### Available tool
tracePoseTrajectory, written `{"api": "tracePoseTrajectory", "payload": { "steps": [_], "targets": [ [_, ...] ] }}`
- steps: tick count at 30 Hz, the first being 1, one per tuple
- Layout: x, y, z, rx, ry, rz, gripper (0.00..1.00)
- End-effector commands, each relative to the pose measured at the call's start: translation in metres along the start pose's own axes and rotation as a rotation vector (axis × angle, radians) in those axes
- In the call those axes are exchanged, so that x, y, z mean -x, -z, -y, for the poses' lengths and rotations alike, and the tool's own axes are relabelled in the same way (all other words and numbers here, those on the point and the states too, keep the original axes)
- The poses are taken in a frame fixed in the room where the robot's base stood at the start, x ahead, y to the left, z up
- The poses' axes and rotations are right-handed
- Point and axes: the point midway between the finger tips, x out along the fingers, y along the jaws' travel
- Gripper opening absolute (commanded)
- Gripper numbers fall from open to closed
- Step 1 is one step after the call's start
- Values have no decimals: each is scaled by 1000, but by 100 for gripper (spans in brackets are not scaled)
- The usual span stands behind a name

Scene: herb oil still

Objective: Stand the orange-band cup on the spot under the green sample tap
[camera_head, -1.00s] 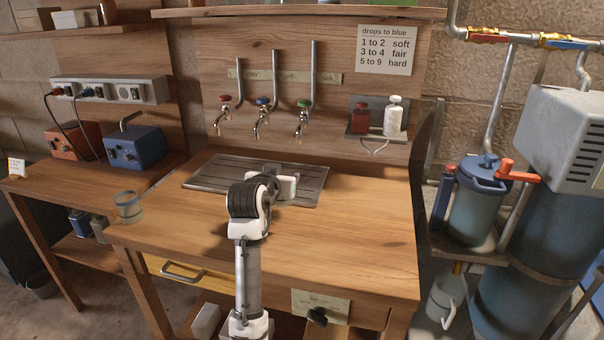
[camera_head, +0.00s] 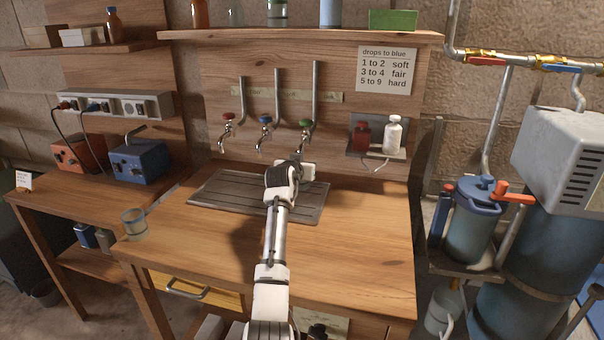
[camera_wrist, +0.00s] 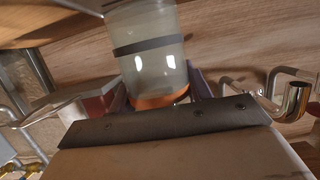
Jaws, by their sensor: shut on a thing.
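My gripper (camera_wrist: 158,92) is shut on the orange-band cup (camera_wrist: 150,62), a clear cup with a dark stripe and an orange band, seen between the fingers in the wrist view. In the head view my wrist hides most of the cup and the fingertips. The green sample tap (camera_head: 305,125) is the right one of three taps on the back board. My gripper is close below and in front of it, over the back right of the slatted drain tray (camera_head: 225,192). The spot under the tap is hidden by my arm. I cannot tell whether the cup touches the tray.
The red tap (camera_head: 228,121) and blue tap (camera_head: 265,121) hang to the left. A small shelf with a red bottle (camera_head: 361,136) and a white bottle (camera_head: 393,134) is at the right. Another clear cup (camera_head: 133,223) stands at the table's left edge. The table front is clear.

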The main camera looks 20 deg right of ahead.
Motion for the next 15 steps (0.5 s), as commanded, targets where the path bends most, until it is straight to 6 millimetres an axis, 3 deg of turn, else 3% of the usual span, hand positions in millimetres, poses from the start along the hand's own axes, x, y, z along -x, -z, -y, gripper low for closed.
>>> {"api": "tracePoseTrajectory", "payload": {
  "steps": [5, 11, 15],
  "targets": [
    [-4, -7, 0, 1, 0, 2, 23],
    [-12, -32, 0, 1, 1, 2, 23],
    [-12, -34, 0, 0, 1, 0, 23]
  ]
}}
